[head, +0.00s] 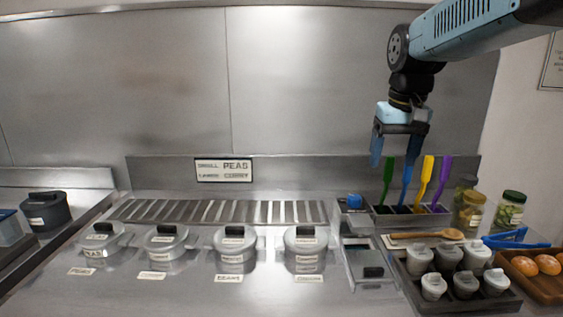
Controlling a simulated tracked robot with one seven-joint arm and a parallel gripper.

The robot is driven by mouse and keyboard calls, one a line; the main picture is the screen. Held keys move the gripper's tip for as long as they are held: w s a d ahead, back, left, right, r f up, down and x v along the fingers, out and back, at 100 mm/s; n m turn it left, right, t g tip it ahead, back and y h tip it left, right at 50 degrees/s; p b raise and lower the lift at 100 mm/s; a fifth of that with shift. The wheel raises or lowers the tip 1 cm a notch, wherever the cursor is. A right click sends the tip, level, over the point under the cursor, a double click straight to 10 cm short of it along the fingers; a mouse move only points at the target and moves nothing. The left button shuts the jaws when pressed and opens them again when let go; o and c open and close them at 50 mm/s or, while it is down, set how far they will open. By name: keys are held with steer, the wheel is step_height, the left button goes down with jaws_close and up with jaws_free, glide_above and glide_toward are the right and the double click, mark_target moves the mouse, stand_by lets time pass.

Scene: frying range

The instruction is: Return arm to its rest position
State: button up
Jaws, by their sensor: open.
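My gripper (397,152) is in the upper right of the head view, pointing down with its two blue fingers apart. My arm comes in from the top right corner.
Several lidded pots (236,250) stand on the steel counter, with a slotted grate (215,211) behind. At right are a tray of cups (463,301), a wooden spoon (428,234), blue tongs (515,240), jars (510,211) and a bun tray (538,285). Space left of my gripper is clear.

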steer(key=s+f+t, duration=0.1)
steer(key=s+f, duration=0.2)
steer(key=s, duration=0.4)
steer(key=s+f+t, duration=0.2)
steer(key=s+f, duration=0.1)
steer(key=s, duration=0.4)
steer(key=shift+f, duration=0.3)
steer(key=shift+c, duration=0.5)
